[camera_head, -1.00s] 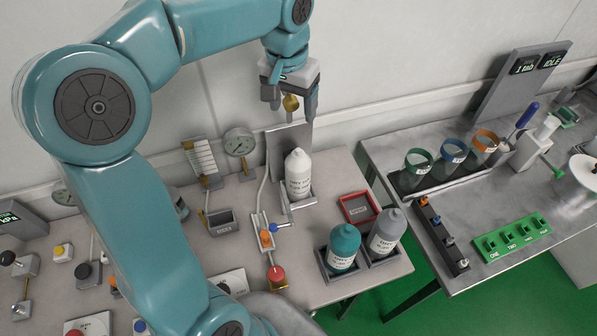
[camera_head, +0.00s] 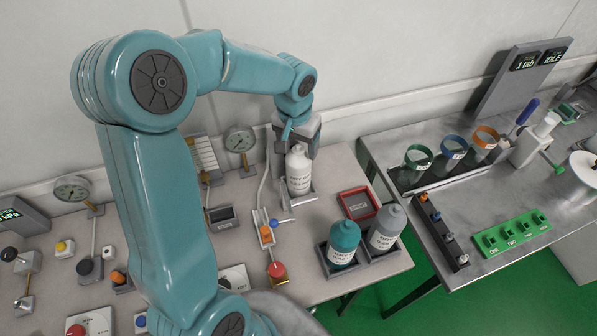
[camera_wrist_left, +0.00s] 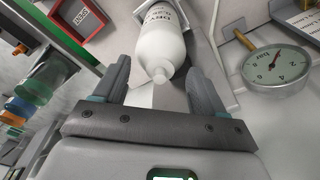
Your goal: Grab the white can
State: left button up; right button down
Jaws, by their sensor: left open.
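The white can is a white bottle-shaped container (camera_head: 299,172) with a dark printed label and narrow neck. It stands upright in a small grey holder (camera_head: 306,197) on the grey bench. In the left wrist view the white can (camera_wrist_left: 160,48) lies between and just beyond the fingers, its neck pointing toward the palm. My left gripper (camera_head: 296,150) is open around the can's top from above; the fingers appear apart from its sides in the left wrist view (camera_wrist_left: 158,84). The right gripper is not in view.
A teal bottle (camera_head: 343,243) and a grey bottle (camera_head: 386,228) stand in holders to the right. A red-rimmed tray (camera_head: 358,203) lies near the can. A round gauge (camera_head: 239,140) stands left of it.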

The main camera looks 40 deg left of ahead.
pick_arm(q)
jog(key=shift+s+d+r, duration=0.1)
jog(key=shift+c, duration=1.2)
grip_shut()
